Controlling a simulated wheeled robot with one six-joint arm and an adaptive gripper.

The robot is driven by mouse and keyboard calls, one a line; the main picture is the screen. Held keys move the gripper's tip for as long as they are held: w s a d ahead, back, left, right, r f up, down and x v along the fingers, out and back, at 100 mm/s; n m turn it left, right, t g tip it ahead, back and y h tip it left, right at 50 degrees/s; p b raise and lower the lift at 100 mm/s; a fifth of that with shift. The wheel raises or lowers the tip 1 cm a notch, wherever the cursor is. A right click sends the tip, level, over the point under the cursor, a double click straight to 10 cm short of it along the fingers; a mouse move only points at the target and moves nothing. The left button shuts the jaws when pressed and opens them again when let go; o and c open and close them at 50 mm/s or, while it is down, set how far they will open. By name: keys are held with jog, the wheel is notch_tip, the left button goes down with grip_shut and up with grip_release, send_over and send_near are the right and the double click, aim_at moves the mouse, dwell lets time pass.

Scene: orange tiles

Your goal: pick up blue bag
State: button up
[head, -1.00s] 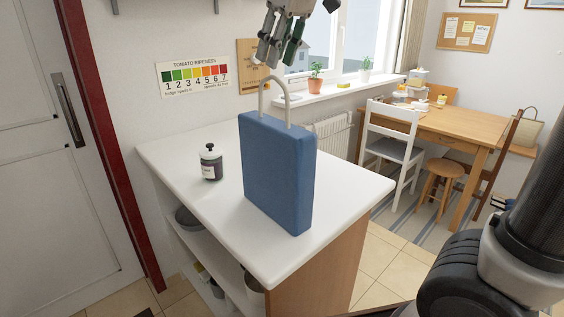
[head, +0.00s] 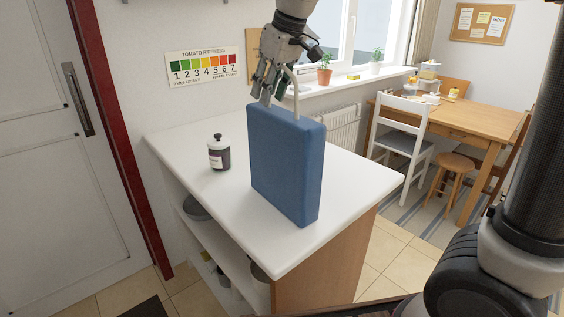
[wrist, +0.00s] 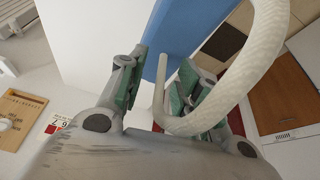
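The blue bag (head: 286,165) stands upright on the white counter (head: 213,219). Its pale rope handle (head: 296,92) rises above its top edge. My gripper (head: 268,97) is just above the bag's top, pointing down at the handle, with its fingers apart. In the wrist view the fingers of my gripper (wrist: 158,88) are spread, with one leg of the handle between them. The near part of the handle (wrist: 256,72) loops in front of the right finger and hides part of it. A strip of the blue bag (wrist: 185,28) shows beyond the fingers.
A dark jar (head: 219,153) with a white label stands on the counter left of the bag. A white wall with a tomato chart (head: 203,67) is behind. A table (head: 455,120), white chair (head: 403,135) and stool (head: 456,172) are at the right.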

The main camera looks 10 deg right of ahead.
grip_shut()
dwell(0.3)
